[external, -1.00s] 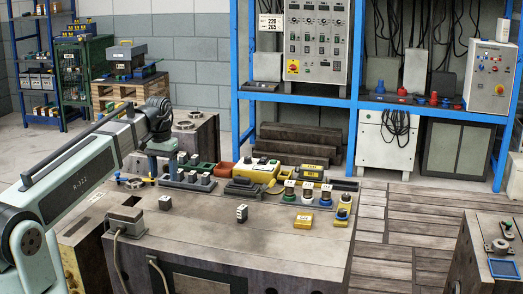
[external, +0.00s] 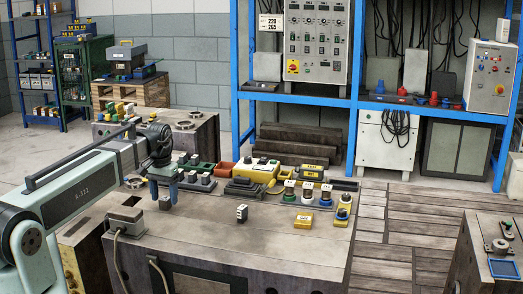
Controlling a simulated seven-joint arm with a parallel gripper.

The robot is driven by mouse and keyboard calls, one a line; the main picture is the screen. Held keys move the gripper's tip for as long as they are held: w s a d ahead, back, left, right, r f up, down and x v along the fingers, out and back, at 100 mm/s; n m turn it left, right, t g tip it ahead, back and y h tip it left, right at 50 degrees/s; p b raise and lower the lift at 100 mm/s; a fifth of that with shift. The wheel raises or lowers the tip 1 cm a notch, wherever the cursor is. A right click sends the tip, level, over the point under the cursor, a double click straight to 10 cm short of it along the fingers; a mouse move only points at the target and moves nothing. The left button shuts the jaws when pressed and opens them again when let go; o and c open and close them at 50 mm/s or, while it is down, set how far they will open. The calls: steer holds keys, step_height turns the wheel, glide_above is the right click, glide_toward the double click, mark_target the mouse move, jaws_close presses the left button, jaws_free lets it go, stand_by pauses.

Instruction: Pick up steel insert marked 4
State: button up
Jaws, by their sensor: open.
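My gripper (external: 163,191) is open, its blue fingers pointing down at the left part of the bench top (external: 205,240). A small dark grey block (external: 165,203) is just below the fingers, and I cannot tell whether they touch it. A small dark block with white marks (external: 242,213) stands alone to the right, apart from my gripper. Several pieces with pale tops, among them one at the left of the row (external: 289,187), stand in coloured holders on the right. The markings are too small to read, so I cannot tell which is insert 4.
A rack of grey cylinders (external: 195,180) is right behind my gripper. A yellow box (external: 259,170) and an orange bin (external: 226,169) stand at the back. A yellow labelled block (external: 303,220) lies near the right. The bench front centre is clear.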

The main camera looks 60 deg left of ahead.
steer(key=shift+f, duration=0.95)
jaws_close()
